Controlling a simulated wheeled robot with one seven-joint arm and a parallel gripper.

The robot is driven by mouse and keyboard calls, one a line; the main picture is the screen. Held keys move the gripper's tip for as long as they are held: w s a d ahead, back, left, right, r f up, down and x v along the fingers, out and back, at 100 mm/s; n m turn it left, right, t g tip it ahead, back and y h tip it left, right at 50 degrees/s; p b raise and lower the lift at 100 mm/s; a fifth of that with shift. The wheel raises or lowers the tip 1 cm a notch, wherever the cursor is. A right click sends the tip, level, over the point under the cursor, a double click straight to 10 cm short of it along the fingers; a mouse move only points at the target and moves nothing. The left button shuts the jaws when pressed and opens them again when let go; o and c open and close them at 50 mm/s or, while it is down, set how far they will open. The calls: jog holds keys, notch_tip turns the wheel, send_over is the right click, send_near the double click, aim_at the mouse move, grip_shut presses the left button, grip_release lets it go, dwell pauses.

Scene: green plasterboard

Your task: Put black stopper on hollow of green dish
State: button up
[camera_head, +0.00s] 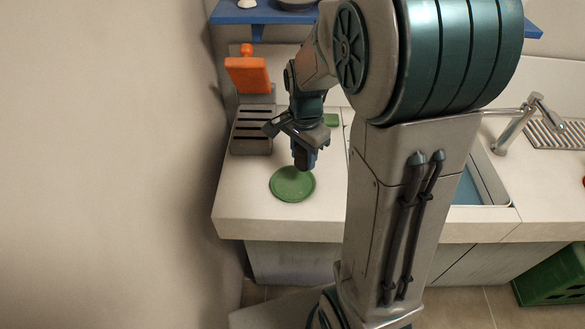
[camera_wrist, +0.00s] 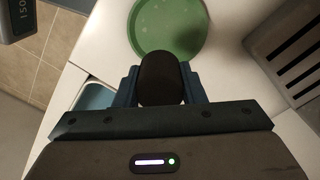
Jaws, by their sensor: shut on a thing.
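The green dish (camera_head: 292,184) is round and shallow and lies on the white counter below my gripper in the head view. In the wrist view the green dish (camera_wrist: 170,25) is at the top centre, partly hidden by what I hold. My gripper (camera_head: 304,160) is over the dish's far edge. In the wrist view my gripper (camera_wrist: 160,88) is shut on the black stopper (camera_wrist: 160,76), a dark rounded piece between its two blue fingers. I cannot tell from these views how high the stopper is above the dish.
A grey slotted rack (camera_head: 252,130) stands behind the dish at left, with an orange block (camera_head: 248,74) beyond it. A small green item (camera_head: 331,119) lies behind my gripper. A sink (camera_head: 482,180) and faucet (camera_head: 515,125) are at right. The counter left of the dish is clear.

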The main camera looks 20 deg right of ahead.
jog(key=shift+a+f, duration=0.3)
jog(key=shift+a, duration=0.25)
jog(key=shift+a+f, duration=0.3)
jog(key=shift+a, duration=0.25)
jog(key=shift+a+f, duration=0.15)
jog(key=shift+f, duration=1.95)
jog(key=shift+w, duration=0.1)
jog(key=shift+f, duration=0.2)
jog(key=o, duration=1)
jog(key=shift+r, duration=0.1)
